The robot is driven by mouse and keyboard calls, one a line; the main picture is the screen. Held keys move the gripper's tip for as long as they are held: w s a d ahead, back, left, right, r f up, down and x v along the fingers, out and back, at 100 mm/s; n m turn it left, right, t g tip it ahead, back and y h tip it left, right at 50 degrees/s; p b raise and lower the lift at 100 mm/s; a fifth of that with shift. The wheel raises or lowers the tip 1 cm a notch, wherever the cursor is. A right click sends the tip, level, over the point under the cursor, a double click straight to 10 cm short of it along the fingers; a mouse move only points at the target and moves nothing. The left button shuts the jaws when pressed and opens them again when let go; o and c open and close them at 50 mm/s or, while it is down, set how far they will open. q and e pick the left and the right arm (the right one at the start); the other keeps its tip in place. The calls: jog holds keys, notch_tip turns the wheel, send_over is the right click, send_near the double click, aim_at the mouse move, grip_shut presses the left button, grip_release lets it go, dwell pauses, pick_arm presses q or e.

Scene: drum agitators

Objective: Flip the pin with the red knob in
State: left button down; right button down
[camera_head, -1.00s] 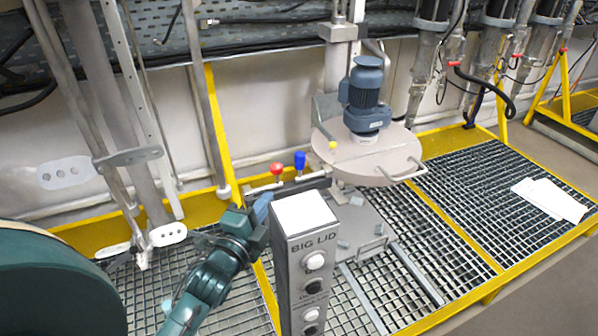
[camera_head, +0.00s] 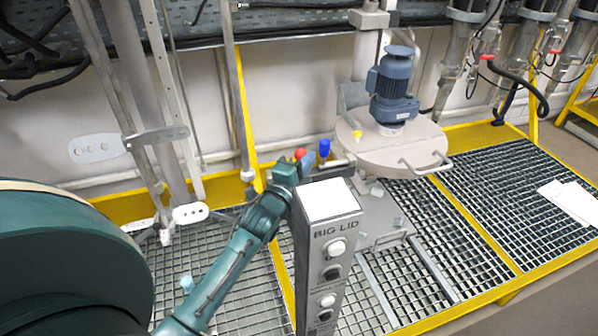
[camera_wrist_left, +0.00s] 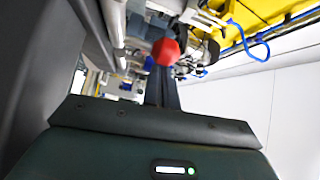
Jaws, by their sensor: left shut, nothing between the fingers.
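The red knob (camera_head: 300,154) of the pin shows just behind my left gripper's fingers, left of a blue knob (camera_head: 324,149). Both sit beside the round lid (camera_head: 395,155) with the motor on top. My left gripper (camera_head: 308,164) is shut and empty, its tips right at the red knob. In the left wrist view the red ball (camera_wrist_left: 166,51) appears at the end of the dark closed fingers (camera_wrist_left: 161,88). I cannot tell whether they touch it. The pin's shaft is mostly hidden by my gripper. My right gripper is not in view.
A grey control post (camera_head: 330,240) labelled BIG LID stands close in front of my left gripper. Metal uprights (camera_head: 172,100) stand at the left. White sheets (camera_head: 570,203) lie on the grating at the right. The wall is close behind the knobs.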

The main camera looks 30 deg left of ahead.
pick_arm(q)
jog(key=shift+w, duration=0.3)
jog(key=s+a+p, duration=0.1)
jog(key=s, duration=0.1)
jog(key=s+a+p, duration=0.1)
jog(key=s+a, duration=0.1)
jog(key=shift+a+r+p, duration=0.15)
jog(key=shift+a+p, duration=0.15)
jog(key=shift+s+a, duration=0.25)
jog(key=shift+s, duration=0.05)
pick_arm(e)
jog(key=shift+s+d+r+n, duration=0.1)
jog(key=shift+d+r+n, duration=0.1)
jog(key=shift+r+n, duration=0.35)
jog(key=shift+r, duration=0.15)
pick_arm(q)
jog(key=shift+s+f, duration=0.15)
jog(key=shift+f, duration=0.05)
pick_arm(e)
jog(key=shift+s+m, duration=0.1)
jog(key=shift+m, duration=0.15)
